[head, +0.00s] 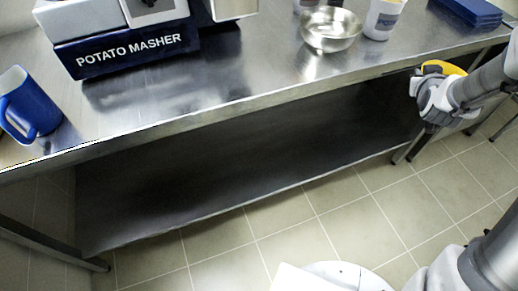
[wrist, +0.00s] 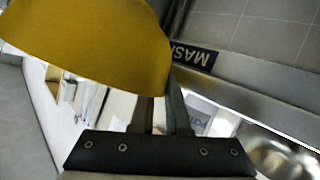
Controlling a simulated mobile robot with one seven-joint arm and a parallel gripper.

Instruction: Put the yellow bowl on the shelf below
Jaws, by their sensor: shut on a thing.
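The yellow bowl (head: 443,68) is at the right in the head view, in front of the steel counter's edge. It fills the upper left of the wrist view (wrist: 95,45), tilted. My gripper (head: 422,78) is shut on the bowl, and my wrist hides much of the bowl in the head view. In the wrist view the fingers (wrist: 168,105) reach up to the bowl's right-hand edge. The lower shelf (head: 240,170) is a dark, empty steel surface under the counter, to the left of my gripper.
The steel counter (head: 225,85) overhangs the shelf. On it are a blue mug (head: 30,105), a potato masher box (head: 125,50), a metal bowl (head: 330,28), a white cup (head: 383,18) and blue trays (head: 470,10). Table legs (head: 412,147) stand below my gripper.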

